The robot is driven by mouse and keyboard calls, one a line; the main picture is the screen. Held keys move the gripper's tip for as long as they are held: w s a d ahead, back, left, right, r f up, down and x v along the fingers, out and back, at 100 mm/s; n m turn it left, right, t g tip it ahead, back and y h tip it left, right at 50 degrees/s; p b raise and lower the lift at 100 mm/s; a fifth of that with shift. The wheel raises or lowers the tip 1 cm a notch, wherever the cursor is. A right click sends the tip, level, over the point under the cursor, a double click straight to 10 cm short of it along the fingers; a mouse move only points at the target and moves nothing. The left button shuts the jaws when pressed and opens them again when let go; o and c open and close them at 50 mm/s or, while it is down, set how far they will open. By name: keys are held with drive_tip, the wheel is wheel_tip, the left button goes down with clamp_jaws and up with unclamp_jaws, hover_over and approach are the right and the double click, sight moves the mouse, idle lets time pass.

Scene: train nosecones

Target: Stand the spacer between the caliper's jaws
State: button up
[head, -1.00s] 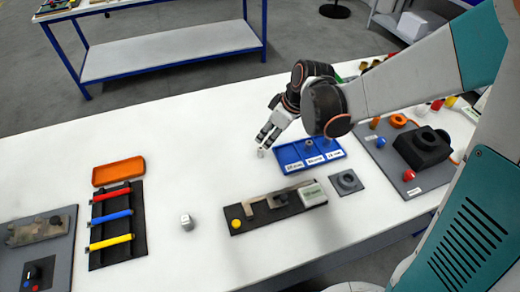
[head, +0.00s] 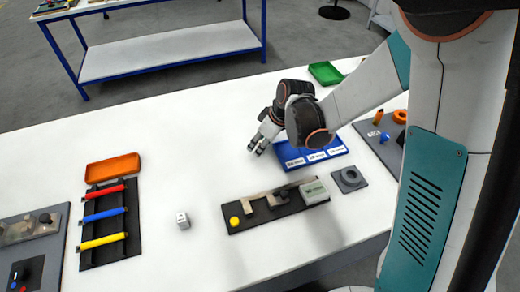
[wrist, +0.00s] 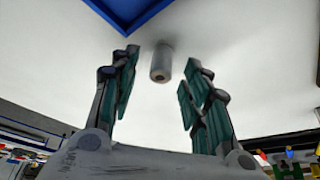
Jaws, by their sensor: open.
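A small pale grey spacer (wrist: 161,63) with a hole in its visible end shows in the wrist view, between and slightly beyond the fingertips, touching neither. In the head view I cannot make it out. My gripper (head: 256,149) is open, low over the white table just left of the blue tray; it also shows in the wrist view (wrist: 158,85). The caliper (head: 265,201) lies on a dark board nearer the table's front edge, with tan jaws, a grey box at its right end and a yellow button (head: 234,221) at its left. No spacer is visible between its jaws.
The blue tray (head: 289,165) with labelled compartments is partly behind my arm. A grey pad with a dark ring (head: 349,180) is right of the caliper. An orange tray (head: 113,169) is farther left. Table left of my gripper is clear.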

drive_tip(key=shift+r, duration=0.1)
clamp_jaws()
